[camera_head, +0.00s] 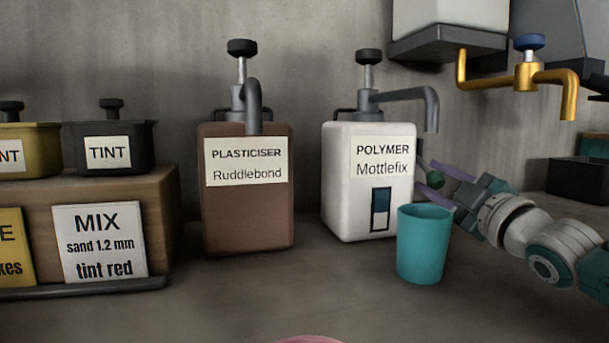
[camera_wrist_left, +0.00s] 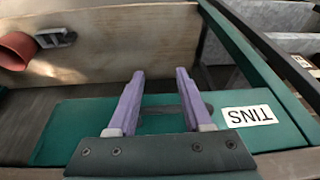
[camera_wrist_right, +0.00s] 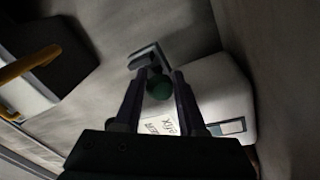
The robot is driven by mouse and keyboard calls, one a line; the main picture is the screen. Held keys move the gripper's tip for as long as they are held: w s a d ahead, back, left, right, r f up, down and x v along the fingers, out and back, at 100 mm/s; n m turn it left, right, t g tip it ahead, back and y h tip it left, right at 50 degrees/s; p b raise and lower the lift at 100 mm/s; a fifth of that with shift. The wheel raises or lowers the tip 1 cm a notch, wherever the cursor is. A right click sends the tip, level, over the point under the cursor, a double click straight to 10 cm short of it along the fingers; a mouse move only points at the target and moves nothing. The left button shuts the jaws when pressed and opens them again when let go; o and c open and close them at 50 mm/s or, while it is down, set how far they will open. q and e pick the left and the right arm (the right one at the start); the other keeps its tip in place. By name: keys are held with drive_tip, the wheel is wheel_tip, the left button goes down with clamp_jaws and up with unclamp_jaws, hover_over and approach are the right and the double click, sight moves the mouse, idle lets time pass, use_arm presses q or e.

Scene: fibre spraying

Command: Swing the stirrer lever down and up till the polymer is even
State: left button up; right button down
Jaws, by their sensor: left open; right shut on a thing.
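The white polymer jug (camera_head: 340,185), labelled POLYMER Mottlefix, stands upright at centre right in the head view; it also shows in the right wrist view (camera_wrist_right: 215,85). Its sight window (camera_head: 381,210) shows dark and pale bands. The stirrer lever's green knob (camera_head: 437,180) is at the jug's right side. My right gripper (camera_head: 431,181) is shut on this knob, which shows between the fingers in the right wrist view (camera_wrist_right: 160,88). The lever's shaft is mostly hidden. My left gripper (camera_wrist_left: 160,76) is open and empty, above a green surface labelled TINS, away from the jug.
A teal cup (camera_head: 424,245) stands in front of the jug, close to my right gripper. The brown plasticiser jug (camera_head: 248,220) stands to the left. A brass tap (camera_head: 528,77) hangs at upper right.

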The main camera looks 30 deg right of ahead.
drive_tip(key=shift+f, duration=0.25)
drive_tip(key=c, duration=0.5)
unclamp_jaws()
drive_tip(key=shift+w+a+r, duration=0.1)
drive_tip(key=shift+s+a, duration=0.1)
drive_tip(key=shift+s, duration=0.35)
drive_tip(key=p+v, duration=0.1)
drive_tip(key=v, duration=0.5)
drive_tip(key=shift+s+p, duration=0.3)
drive_tip(key=shift+p, duration=0.05)
